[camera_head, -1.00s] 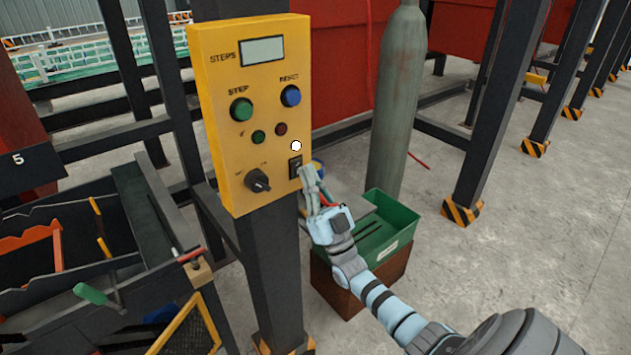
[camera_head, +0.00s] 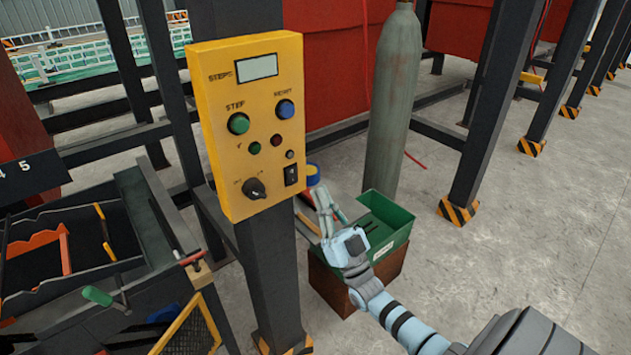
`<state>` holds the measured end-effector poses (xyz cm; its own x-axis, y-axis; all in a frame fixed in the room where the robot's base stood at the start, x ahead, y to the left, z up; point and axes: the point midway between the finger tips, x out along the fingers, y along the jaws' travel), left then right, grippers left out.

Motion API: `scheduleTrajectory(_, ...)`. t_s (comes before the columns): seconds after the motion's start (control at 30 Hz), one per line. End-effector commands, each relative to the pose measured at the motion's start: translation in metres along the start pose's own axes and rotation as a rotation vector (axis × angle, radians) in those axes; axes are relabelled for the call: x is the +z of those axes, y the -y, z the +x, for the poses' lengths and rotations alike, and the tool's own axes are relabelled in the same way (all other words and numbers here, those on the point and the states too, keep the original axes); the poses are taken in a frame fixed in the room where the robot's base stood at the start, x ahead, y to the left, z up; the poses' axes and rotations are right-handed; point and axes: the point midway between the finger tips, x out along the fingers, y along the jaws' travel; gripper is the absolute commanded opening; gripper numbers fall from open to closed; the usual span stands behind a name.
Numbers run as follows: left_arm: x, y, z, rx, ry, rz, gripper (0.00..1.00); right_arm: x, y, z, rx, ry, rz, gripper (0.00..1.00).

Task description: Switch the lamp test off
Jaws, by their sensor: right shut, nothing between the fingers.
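The yellow control panel (camera_head: 228,165) is fixed to a dark post. Its black rocker switch (camera_head: 291,175) is at the lower right. A small round lamp (camera_head: 290,154) just above the switch is grey and unlit. My right gripper (camera_head: 320,192) is shut and empty, to the right of the panel and a little below the switch, apart from it. The switch is in clear view. My left gripper is not in view.
The panel also has a black rotary knob (camera_head: 254,188), a green button (camera_head: 238,123), a blue button (camera_head: 285,109) and a display. A green bin (camera_head: 396,240) and a gas cylinder (camera_head: 396,110) stand behind my right gripper.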

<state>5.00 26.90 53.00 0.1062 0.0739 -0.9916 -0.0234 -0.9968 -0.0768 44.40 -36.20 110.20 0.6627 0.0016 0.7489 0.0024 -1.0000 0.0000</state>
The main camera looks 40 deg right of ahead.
Motion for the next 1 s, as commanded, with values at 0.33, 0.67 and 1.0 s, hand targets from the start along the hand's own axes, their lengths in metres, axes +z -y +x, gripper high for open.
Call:
scheduleTrajectory(0.33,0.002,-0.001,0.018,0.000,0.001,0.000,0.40,-0.008,0.000,-0.069,0.001,0.001,-0.001,0.00)
scheduleTrajectory(0.67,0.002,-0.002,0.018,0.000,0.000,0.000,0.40,-0.011,0.000,-0.074,0.001,0.000,-0.001,0.00)
scheduleTrajectory(1.0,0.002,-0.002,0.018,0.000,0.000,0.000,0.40,-0.010,0.000,-0.074,0.001,0.001,-0.002,0.00)
